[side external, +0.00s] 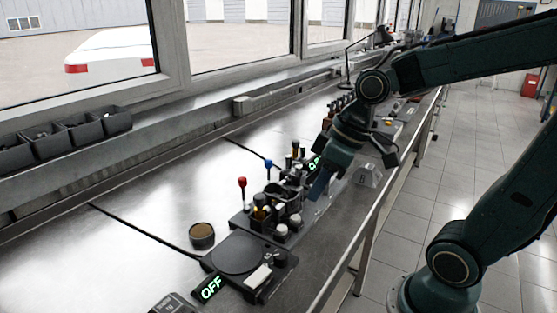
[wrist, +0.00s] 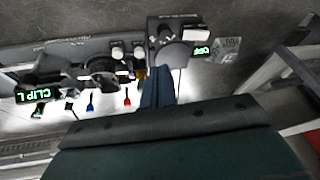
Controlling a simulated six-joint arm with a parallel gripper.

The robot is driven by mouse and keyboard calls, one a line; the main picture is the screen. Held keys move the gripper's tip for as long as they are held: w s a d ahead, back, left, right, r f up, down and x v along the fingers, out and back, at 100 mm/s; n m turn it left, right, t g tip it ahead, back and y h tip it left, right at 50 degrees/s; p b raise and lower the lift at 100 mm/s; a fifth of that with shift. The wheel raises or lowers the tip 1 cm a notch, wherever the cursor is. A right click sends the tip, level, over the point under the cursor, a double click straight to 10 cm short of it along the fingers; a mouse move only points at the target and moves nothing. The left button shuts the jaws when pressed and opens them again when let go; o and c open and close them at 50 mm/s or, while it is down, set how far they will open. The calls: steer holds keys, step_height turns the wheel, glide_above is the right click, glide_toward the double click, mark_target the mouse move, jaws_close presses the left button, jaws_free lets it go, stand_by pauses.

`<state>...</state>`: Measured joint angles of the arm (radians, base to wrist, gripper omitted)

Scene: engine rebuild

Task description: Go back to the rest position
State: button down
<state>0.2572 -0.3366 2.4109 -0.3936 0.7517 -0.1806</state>
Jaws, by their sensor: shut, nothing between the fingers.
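My gripper (side external: 320,186) is dark blue, points down and is shut with nothing held. It is above the front part of the bench, just right of a black fixture block. In the wrist view my shut fingers (wrist: 157,84) show at the middle, with a display reading OFF to their right. My arm comes in from the right side. No marker for a rest position shows in either view.
The metal bench (side external: 100,250) bears a fixture block (side external: 240,220) with red- and blue-topped tools, a round black plate (side external: 237,254), and a small round tin (side external: 202,235). Black bins (side external: 75,132) line the window ledge. Open floor (side external: 440,185) lies to the right.

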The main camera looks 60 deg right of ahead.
steer(key=s+d+r+m+t+h, duration=0.1)
steer(key=s+r+m+h, duration=0.1)
steer(key=s, duration=0.5)
steer(key=shift+s+d+r+m+t, duration=0.25)
steer(key=shift+s+r+m+t, duration=0.15)
steer(key=shift+r, duration=0.45)
